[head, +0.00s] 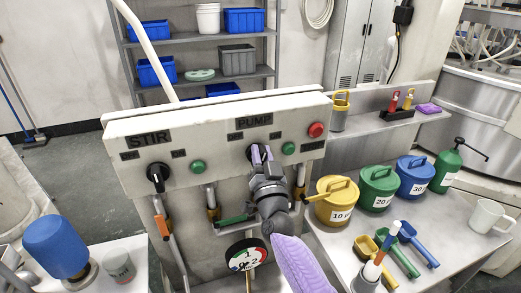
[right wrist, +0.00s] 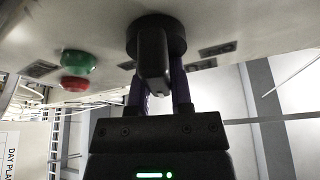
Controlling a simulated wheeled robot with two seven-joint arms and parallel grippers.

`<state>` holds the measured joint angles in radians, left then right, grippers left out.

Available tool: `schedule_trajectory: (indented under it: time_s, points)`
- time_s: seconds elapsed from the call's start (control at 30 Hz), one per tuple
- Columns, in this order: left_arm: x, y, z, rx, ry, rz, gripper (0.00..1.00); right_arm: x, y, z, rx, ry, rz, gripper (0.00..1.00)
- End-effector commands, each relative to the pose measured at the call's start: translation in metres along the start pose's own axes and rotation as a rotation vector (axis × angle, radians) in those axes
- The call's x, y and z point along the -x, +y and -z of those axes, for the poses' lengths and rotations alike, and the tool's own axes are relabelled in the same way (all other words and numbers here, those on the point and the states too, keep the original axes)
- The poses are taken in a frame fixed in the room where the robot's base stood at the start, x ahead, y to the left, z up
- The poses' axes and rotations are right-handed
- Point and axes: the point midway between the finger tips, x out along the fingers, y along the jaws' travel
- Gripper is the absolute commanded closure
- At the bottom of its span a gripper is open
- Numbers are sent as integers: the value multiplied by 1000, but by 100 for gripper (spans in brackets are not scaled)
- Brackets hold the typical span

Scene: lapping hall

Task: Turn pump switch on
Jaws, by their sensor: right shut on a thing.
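The pump switch is a black rotary knob (right wrist: 154,50) under the PUMP label (head: 254,120) on the pale control panel. In the head view it is mostly hidden behind my right gripper (head: 262,155). In the right wrist view the purple fingers of my right gripper (right wrist: 162,95) stand on either side of the knob's handle, shut on it. The handle's turn position is hard to read. My left gripper is not in view.
A black STIR knob (head: 157,177) and green button (head: 198,167) sit left on the panel. A green button (head: 289,148) and red button (head: 316,130) sit right of the pump switch. Yellow (head: 336,212), green (head: 375,200) and blue (head: 414,185) lidded pots crowd the right table.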

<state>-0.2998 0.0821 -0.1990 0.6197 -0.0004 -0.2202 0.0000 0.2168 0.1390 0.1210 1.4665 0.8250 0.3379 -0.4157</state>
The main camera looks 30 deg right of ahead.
Motion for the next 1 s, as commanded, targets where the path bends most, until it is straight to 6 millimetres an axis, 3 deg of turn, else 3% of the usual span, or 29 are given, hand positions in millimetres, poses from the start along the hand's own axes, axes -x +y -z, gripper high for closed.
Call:
schedule_trajectory:
  time_s: [0.5,1.0]
  points:
    - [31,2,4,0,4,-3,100,0,5,0,-430,-2,-178,100]
    - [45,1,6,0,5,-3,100,1,9,-3,-651,-1,-270,100]
